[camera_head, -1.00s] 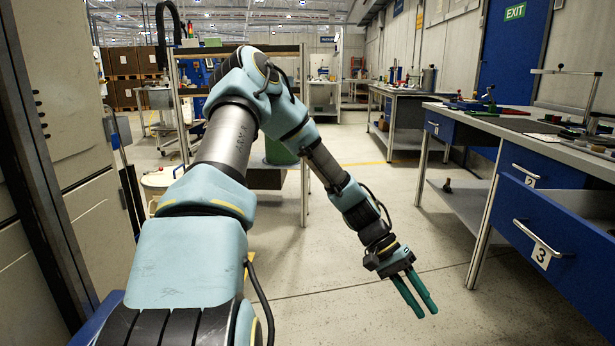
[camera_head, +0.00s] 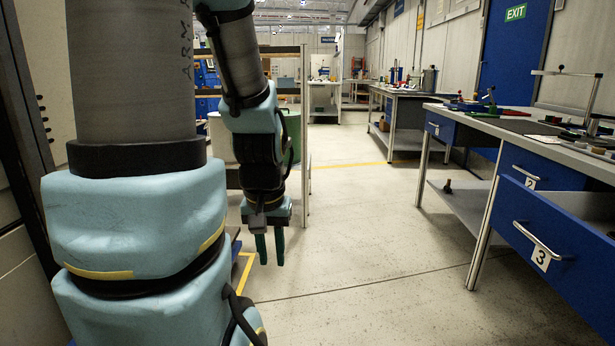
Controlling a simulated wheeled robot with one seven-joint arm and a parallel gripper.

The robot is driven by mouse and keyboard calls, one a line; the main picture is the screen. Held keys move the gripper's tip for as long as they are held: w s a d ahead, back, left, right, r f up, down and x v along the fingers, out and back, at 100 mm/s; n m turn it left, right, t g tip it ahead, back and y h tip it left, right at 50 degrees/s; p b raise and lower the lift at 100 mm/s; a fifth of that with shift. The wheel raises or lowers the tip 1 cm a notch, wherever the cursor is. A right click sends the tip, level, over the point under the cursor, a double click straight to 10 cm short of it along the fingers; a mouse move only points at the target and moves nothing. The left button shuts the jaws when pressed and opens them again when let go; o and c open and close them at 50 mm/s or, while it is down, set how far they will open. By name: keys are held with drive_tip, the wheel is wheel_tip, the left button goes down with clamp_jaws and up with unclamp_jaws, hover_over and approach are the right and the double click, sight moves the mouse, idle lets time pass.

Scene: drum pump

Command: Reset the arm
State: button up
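My arm rises at the left of the head view, its thick lower links close to the camera. The forearm hangs down in front of a rack and a green drum. My gripper (camera_head: 270,247) points downward at the end of the forearm, left of the picture's middle. Its two green fingers are apart with a narrow gap between them, and nothing is held. The fingertips are over open floor, clear of any object. Part of the green drum (camera_head: 293,135) shows behind the forearm; the rest is hidden by my arm.
A workbench with blue drawers (camera_head: 562,225) stands on the right, tools on its top. Another bench (camera_head: 397,92) stands farther back. A rack's upright (camera_head: 304,140) is just right of the forearm. A grey cabinet is at the far left. The middle floor (camera_head: 370,240) is clear.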

wheel_tip(320, 180, up, 20)
drive_tip(key=p, duration=1.8)
drive_tip(key=shift+w+f, duration=0.15)
drive_tip(key=shift+f, duration=0.05)
